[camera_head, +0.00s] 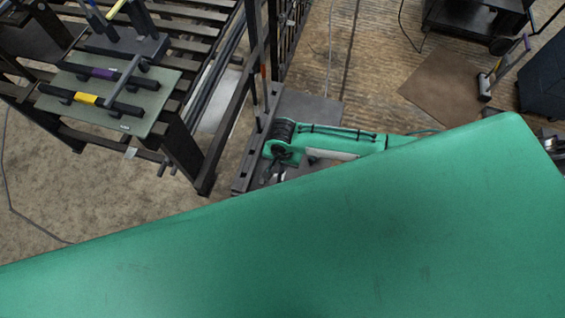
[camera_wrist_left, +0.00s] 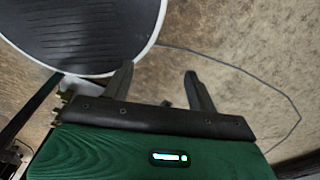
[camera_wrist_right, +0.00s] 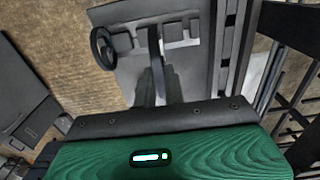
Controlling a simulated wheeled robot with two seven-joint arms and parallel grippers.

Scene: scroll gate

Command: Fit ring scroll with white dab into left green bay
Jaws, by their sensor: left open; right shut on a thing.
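My right gripper (camera_head: 272,172) reaches down over a dark grey stand in the head view. In the right wrist view its fingers (camera_wrist_right: 160,88) are shut on a narrow dark bar (camera_wrist_right: 154,45). A dark ring (camera_wrist_right: 104,47) shows just left of that bar; I cannot tell whether they are joined. No white dab is clear on the held thing. My left gripper (camera_wrist_left: 160,76) is open and empty above bare floor in the left wrist view. No left green bay can be made out; my own green arm part hides the lower half of the head view.
A slatted rack (camera_head: 185,40) stands at upper left. On it lies a grey-green board (camera_head: 125,118) with dark bars marked yellow (camera_head: 85,98) and purple (camera_head: 103,73). The grey stand (camera_head: 315,108) has upright rods. A black round thing (camera_wrist_left: 85,30) is near my left gripper.

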